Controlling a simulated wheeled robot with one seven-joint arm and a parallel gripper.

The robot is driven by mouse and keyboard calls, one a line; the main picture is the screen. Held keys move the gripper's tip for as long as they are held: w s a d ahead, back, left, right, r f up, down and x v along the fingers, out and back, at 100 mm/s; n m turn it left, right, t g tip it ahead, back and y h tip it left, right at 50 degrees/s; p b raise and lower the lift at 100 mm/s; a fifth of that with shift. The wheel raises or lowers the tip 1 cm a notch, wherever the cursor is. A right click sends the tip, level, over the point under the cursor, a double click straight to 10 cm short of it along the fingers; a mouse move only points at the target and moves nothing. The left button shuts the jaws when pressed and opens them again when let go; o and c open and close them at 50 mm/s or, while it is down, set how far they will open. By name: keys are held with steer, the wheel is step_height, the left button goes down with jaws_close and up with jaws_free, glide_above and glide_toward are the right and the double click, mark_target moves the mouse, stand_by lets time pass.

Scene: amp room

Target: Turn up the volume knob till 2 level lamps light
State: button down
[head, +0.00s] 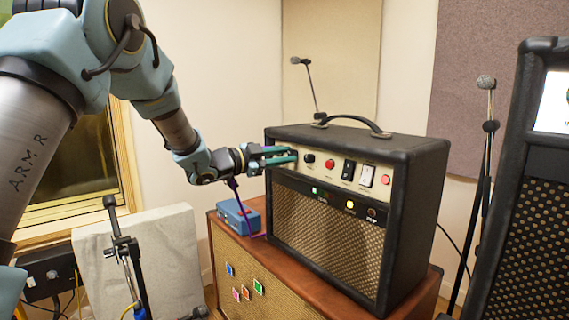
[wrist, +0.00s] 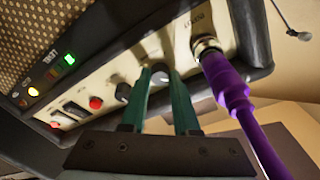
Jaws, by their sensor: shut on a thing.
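The black amplifier (head: 412,185) stands on a brown cabinet, its cream control panel facing me. My gripper (head: 293,157) is at the panel's left end, its teal fingers around a knob. In the wrist view, my gripper (wrist: 168,85) is closed on this knob (wrist: 160,74), whose pale cap shows between the fingers. Its label is not readable. A second black knob (head: 309,158) sits beside it, clear of the fingers. Below the panel, a green lamp (head: 314,190) and a yellow lamp (head: 350,205) glow. A further lamp (head: 371,213) at the right looks dim.
A purple cable plug (wrist: 226,82) sits in a jack close beside the fingers. A blue box (head: 238,215) stands left of the amplifier. Microphone stands are around.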

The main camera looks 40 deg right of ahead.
steer(key=shift+m, duration=0.3)
steer(key=c, duration=0.7)
jaws_free()
steer(key=shift+o, duration=0.2)
steer(key=shift+a, duration=0.1)
steer(key=w+a+b, duration=0.1)
steer(key=a, duration=0.9)
steer(key=shift+w+a+b, duration=0.25)
steer(key=shift+w+b, duration=0.1)
steer(key=shift+b, duration=0.05)
steer(key=shift+r, duration=0.1)
